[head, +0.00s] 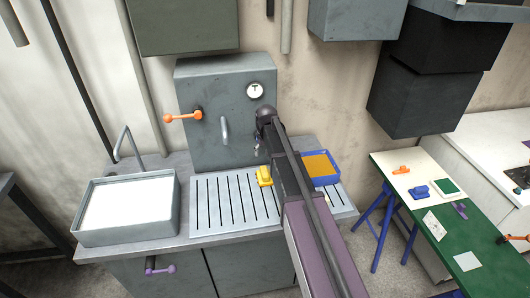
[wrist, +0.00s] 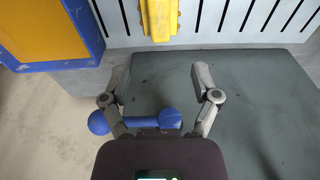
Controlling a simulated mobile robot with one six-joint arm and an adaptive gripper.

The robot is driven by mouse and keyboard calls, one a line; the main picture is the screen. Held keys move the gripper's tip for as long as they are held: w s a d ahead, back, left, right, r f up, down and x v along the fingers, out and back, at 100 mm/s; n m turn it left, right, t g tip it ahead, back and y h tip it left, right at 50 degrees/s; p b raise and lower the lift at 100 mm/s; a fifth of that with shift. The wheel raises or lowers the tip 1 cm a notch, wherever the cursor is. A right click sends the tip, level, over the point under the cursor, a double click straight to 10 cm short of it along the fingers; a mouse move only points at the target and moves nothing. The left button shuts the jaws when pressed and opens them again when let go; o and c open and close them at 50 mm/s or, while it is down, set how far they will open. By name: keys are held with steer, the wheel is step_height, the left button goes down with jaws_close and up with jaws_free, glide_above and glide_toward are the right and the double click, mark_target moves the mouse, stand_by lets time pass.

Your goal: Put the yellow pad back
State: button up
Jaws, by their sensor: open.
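A yellow ribbed piece (head: 264,176), likely the yellow pad, lies on the slatted drainboard (head: 230,205). In the wrist view the yellow piece (wrist: 158,18) is cut off by the top edge. To its right in the head view stands a blue tray (head: 334,178) with a flat orange-yellow inside; the blue tray (wrist: 92,28) is at upper left in the wrist view. My gripper (wrist: 156,72) is open, and its fingers hold nothing. A blue lever with a ball end (wrist: 98,123) shows low between and beside the fingers; I cannot tell whether they touch it.
A grey wall box (head: 205,95) with an orange lever (head: 182,117) and a gauge stands behind the drainboard. A sink (head: 125,235) is on the left. A green-and-white bench (head: 425,215) with small items is on the right. Dark boxes (head: 415,95) hang above. My arm hides part of the counter.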

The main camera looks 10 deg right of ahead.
steer(key=s+g, duration=0.1)
steer(key=s, duration=2.6)
steer(key=shift+s, duration=0.25)
steer(key=shift+f+b, duration=1.55)
steer(key=shift+f, duration=0.1)
